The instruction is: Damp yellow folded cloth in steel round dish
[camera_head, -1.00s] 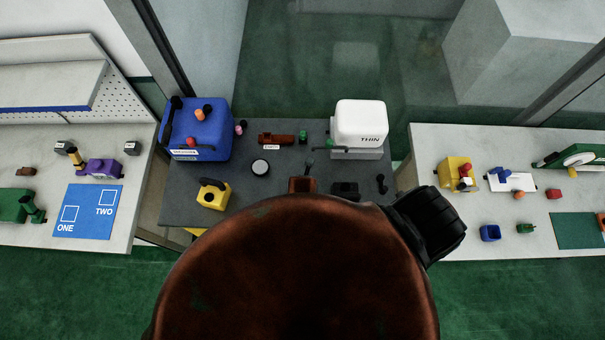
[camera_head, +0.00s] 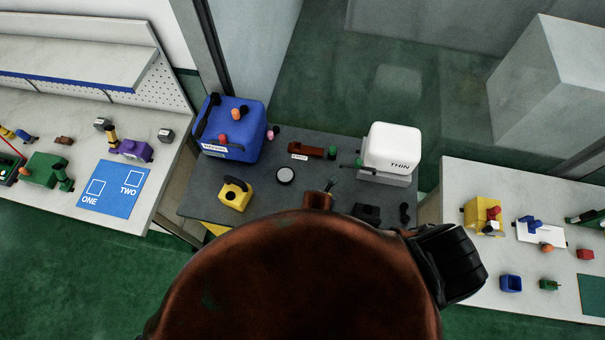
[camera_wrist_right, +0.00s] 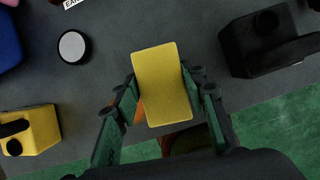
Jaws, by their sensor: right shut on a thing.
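The yellow folded cloth (camera_wrist_right: 162,92) shows as a flat rectangle between the green-padded fingers of my right gripper (camera_wrist_right: 165,86), which is shut on it. It is held over the dark grey table, apart from the dish. A small round dish with a pale top and dark rim (camera_wrist_right: 72,45) lies up and to the left of the cloth in the right wrist view. In the head view this dish (camera_head: 285,176) is near the middle of the table. The cloth is hidden there behind a large brown rounded shape. My left gripper is not in view.
On the dark table (camera_head: 262,207) stand a blue machine (camera_head: 232,130), a yellow block with a black handle (camera_head: 234,196), a white machine labelled THIN (camera_head: 392,148) and a black block (camera_wrist_right: 270,40). Pale side tables stand left (camera_head: 60,115) and right (camera_head: 465,185). Bare table surrounds the dish.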

